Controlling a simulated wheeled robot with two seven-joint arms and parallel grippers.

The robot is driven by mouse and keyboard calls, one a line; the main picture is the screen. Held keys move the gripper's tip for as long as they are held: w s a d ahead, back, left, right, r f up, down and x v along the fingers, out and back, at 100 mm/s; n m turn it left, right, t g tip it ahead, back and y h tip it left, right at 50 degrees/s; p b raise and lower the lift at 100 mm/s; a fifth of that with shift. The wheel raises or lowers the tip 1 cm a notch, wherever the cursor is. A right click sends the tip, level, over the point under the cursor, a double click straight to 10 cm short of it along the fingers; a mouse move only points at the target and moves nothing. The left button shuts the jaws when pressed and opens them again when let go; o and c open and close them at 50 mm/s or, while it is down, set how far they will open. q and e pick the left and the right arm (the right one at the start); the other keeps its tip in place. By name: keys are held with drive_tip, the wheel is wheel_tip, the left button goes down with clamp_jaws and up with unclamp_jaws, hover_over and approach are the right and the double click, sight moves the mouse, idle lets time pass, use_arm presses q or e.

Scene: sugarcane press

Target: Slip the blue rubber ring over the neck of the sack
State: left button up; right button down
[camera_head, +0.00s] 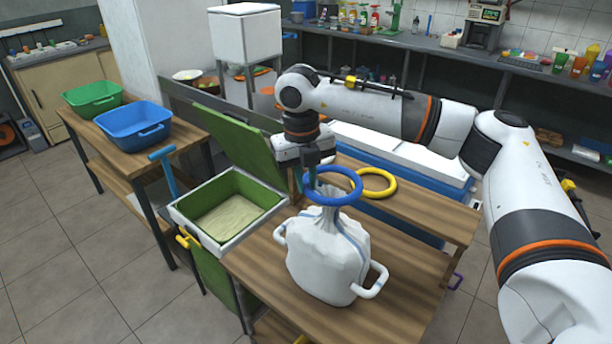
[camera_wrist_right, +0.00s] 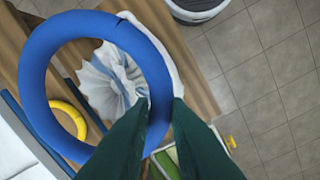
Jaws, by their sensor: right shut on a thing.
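The white sack (camera_head: 326,254) stands upright on the wooden table, with a white handle loop on each side and its gathered neck at the top. My right gripper (camera_head: 312,181) is shut on the blue rubber ring (camera_head: 341,202) at its far left side. The ring is level, at the height of the sack's neck top. In the right wrist view the blue ring (camera_wrist_right: 39,82) frames the pleated sack mouth (camera_wrist_right: 112,82), which sits toward its right side. I cannot tell whether the ring is around the neck or just above it. My left gripper is not in view.
A green-lined box (camera_head: 178,214) with an open lid stands left of the sack. Blue (camera_head: 127,137) and green (camera_head: 88,106) basins sit on a side table. The table's front right is clear.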

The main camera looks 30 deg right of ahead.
drive_tip(key=shift+f+b, duration=1.85)
drive_tip(key=shift+f, duration=1.05)
drive_tip(key=c, duration=0.9)
unclamp_jaws()
drive_tip(key=shift+r+p, duration=3.05)
drive_tip(key=shift+r, duration=1.5)
drive_tip(key=shift+f, duration=0.1)
